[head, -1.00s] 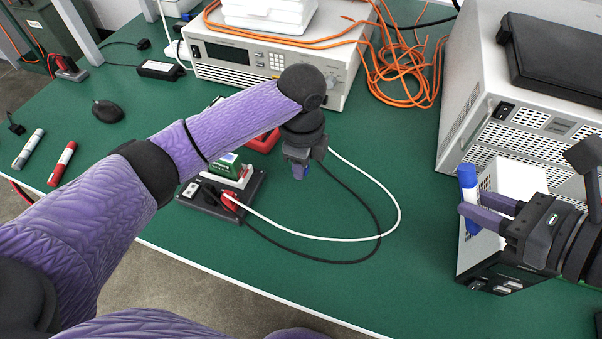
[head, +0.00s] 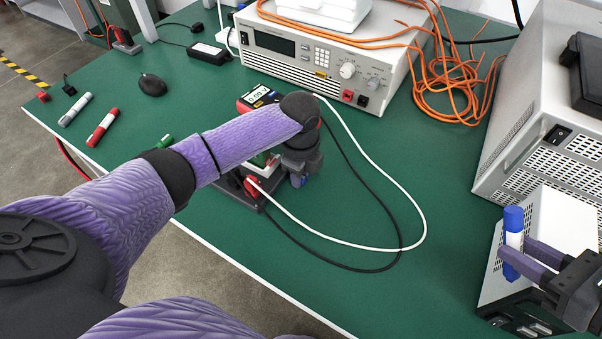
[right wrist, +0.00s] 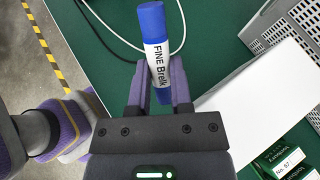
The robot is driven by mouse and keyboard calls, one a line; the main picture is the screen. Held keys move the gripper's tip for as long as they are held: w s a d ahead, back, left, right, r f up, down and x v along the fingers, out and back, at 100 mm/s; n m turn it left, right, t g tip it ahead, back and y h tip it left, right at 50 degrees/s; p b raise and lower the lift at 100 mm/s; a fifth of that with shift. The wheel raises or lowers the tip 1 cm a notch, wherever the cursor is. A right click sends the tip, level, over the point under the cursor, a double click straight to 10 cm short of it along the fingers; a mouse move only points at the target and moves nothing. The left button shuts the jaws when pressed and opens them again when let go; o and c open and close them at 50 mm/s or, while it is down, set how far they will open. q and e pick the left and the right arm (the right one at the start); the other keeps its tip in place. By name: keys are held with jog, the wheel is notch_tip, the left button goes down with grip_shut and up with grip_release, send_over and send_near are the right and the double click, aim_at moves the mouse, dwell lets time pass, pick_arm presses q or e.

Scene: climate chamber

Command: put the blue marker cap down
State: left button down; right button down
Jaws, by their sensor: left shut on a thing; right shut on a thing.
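My left gripper (head: 299,176) points down over the green table, just right of the small dark stand. It is shut on a small blue piece, the blue marker cap (head: 298,181), which is mostly hidden by the fingers. I cannot tell whether the cap touches the table. My right gripper (head: 522,256) is shut on a blue and white marker (head: 514,240), held upright in front of the white box. In the right wrist view the marker (right wrist: 157,55) stands between the fingers with its blue end up and printed lettering on its white body.
The dark stand (head: 243,196) with red and green parts sits beside my left gripper. White and black cables (head: 372,245) loop to its right. A power supply (head: 318,62) stands behind.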

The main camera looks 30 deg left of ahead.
pick_arm(q)
jog(key=shift+f, duration=0.1)
jog(key=c, duration=0.5)
grip_release()
pick_arm(e)
notch_tip(320, 180, up, 6)
jog(key=p, duration=0.5)
jog(key=shift+s+r, duration=0.1)
jog(key=shift+r, duration=0.05)
jog(key=shift+r+p, duration=0.15)
jog(key=shift+p, duration=0.2)
pick_arm(q)
notch_tip(320, 180, up, 12)
jog(key=shift+r, duration=0.2)
jog(key=shift+s+f, duration=0.1)
pick_arm(e)
jog(key=shift+s, duration=0.1)
